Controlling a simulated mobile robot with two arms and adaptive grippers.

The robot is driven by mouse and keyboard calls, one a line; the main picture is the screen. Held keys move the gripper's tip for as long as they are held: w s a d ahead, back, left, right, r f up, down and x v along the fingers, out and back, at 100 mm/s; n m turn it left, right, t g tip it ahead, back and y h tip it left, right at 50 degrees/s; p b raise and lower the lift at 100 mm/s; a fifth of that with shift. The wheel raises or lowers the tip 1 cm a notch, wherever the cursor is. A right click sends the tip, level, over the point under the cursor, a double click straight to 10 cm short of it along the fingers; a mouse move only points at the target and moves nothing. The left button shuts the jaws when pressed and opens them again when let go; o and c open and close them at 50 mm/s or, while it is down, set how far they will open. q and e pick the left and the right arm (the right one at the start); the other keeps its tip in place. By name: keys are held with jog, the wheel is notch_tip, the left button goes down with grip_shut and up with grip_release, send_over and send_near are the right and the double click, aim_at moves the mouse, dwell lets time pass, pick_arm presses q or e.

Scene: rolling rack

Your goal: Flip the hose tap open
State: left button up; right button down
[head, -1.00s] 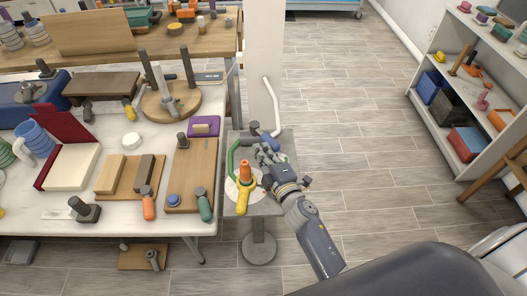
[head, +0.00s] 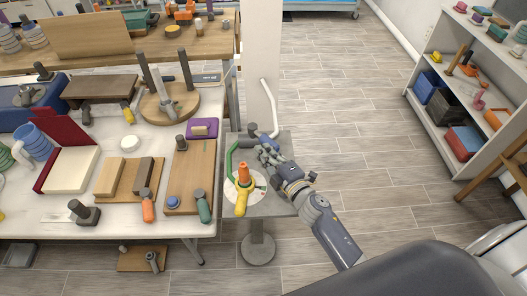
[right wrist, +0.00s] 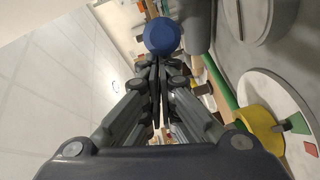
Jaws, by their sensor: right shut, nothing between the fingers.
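The hose tap (head: 253,130) is a grey fitting at the back of a small grey pedestal table, beside the white pillar. A green hose (head: 229,160) curves down from it on the left. My right gripper (head: 266,152) is shut and empty, just in front of the tap and to the right of the hose. In the right wrist view its closed fingertips (right wrist: 157,62) point at a round blue end (right wrist: 162,36), which seems to belong to the tap's lever. I cannot tell whether they touch. The gripper hides part of the tap. My left gripper is out of view.
A yellow nozzle with an orange tip (head: 243,190) lies on a round white plate on the pedestal (head: 270,207). A white pipe (head: 270,105) rises behind the tap. A cluttered workbench (head: 110,225) stands left. Tiled floor is free to the right, before a white shelf (head: 440,120).

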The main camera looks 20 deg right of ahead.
jog(key=shift+w+d+n+g+y, duration=0.2)
jog(key=shift+d+n+g+y, duration=0.2)
jog(key=shift+d+n+y, duration=0.65)
jog(key=d+y, duration=0.1)
jog(key=d+n+g+y+b, duration=0.1)
jog(key=w+n+y+b, duration=0.1)
jog(key=shift+d+f+g+y, duration=0.25)
jog(key=shift+d+g, duration=0.05)
jog(key=shift+d, duration=0.1)
jog(key=w+d+n+g+y+b, duration=0.1)
jog(key=b, duration=0.2)
jog(key=w+d+n+g+y+b, duration=0.1)
jog(key=d+n+g+y+b, duration=0.1)
jog(key=b, duration=0.1)
jog(key=shift+y, duration=0.3)
jog(key=shift+w+d+r+b, duration=0.3)
jog(key=shift+w+d+b, duration=0.35)
jog(key=shift+b, duration=0.4)
jog(key=shift+d+r, duration=0.1)
jog(key=shift+d, duration=0.05)
